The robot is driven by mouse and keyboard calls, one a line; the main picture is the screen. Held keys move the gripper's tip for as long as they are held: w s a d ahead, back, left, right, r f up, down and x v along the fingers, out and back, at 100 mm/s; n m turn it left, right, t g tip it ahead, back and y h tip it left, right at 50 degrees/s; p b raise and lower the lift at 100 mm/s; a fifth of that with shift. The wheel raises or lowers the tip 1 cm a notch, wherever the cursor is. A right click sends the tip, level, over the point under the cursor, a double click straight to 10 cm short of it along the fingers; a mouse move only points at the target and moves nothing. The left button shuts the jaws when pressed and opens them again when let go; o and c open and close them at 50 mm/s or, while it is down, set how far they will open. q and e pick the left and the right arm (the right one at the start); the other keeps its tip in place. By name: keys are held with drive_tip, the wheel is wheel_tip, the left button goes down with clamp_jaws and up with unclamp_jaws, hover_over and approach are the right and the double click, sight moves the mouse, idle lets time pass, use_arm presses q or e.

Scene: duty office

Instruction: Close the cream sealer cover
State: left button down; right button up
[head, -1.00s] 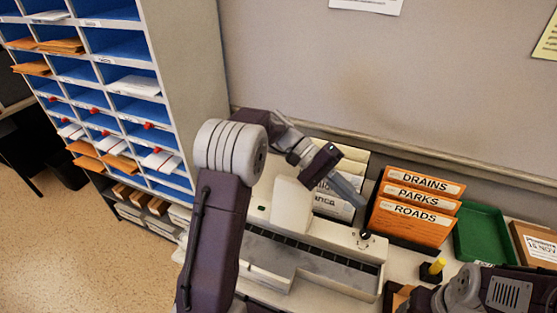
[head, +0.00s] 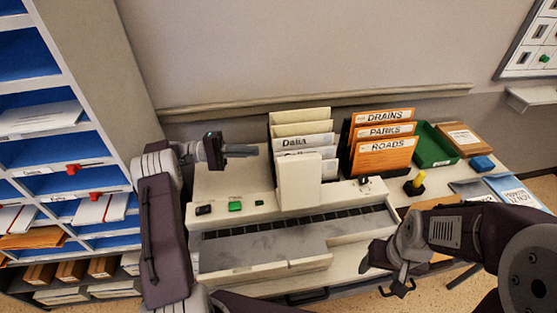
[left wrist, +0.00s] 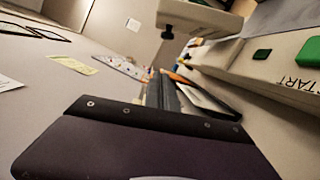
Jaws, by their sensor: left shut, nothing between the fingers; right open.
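The cream sealer (head: 345,197) stands on the counter, with a dark slotted strip and a grey bed along its front. An upright cream panel (head: 298,182), apparently its cover, stands raised near the middle. In the left wrist view a cream block (left wrist: 205,17) with a dark knob (left wrist: 167,33) is at the top; I cannot tell for certain that it is the cover. My left gripper (head: 242,151) is shut and empty, left of the panel, apart from it, above the sealer's back left. My right gripper (head: 384,270) is open and empty by the sealer's front right.
Orange folders (head: 384,160) and pale files (head: 302,128) stand behind the sealer. A green tray (head: 433,148) and a yellow-handled stamp (head: 415,184) are to the right. A pigeonhole shelf (head: 110,100) rises at the left.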

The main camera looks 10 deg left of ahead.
sight(283, 157)
use_arm(q)
drive_tip(key=d+p, duration=0.1)
drive_tip(key=d, duration=0.2)
drive_tip(key=s+d+r+p, duration=0.1)
drive_tip(key=d, duration=0.6)
drive_tip(key=shift+s+d+r+p, duration=0.15)
drive_tip(key=shift+s+d+p, duration=0.15)
drive_tip(key=shift+d+p, duration=0.1)
